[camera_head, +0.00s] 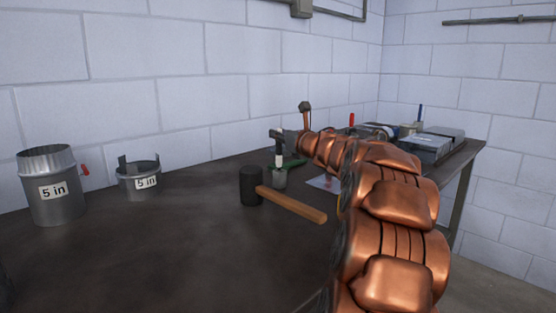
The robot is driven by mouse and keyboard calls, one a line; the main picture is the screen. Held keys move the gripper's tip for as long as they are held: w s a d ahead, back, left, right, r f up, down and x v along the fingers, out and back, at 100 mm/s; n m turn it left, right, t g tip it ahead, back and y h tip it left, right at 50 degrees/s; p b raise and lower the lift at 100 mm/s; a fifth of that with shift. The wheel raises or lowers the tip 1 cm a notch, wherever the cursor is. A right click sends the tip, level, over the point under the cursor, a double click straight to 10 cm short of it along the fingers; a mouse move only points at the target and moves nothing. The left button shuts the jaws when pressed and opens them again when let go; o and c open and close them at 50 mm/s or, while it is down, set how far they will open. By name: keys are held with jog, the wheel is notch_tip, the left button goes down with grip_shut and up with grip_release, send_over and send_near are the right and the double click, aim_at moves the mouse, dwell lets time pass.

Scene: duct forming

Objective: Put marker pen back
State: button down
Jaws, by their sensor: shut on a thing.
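My copper-coloured arm reaches from the lower right over the table, and my gripper (278,135) is at its far end, above the middle of the table. It is shut on a small upright white-and-dark thing, which looks like the marker pen (279,158). The pen's lower end is at a small grey cup (279,180) on the table. I cannot tell whether the pen's tip is inside the cup or just behind or above it. The gripper's fingers are small and partly merge with the pen.
A mallet (285,203) lies just in front of the cup. Two metal duct pieces labelled "5 in", one tall (52,190) and one short (138,184), stand at the left. A green-handled tool (294,163) lies behind the cup. Grey boxes (432,146) stand far right.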

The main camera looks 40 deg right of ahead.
aim_at(281, 150)
jog(key=shift+f+b, duration=0.65)
jog(key=shift+f, duration=1.85)
jog(key=shift+s+f, duration=0.1)
jog(key=shift+f, duration=0.05)
jog(key=c, duration=1.1)
grip_release()
jog(key=shift+r, duration=0.25)
jog(key=s, duration=0.4)
jog(key=s+a, duration=0.1)
jog(key=s, duration=0.3)
jog(key=s+a, duration=0.1)
jog(key=s, duration=0.2)
jog(key=shift+s+f, duration=0.1)
jog(key=shift+s, duration=0.3)
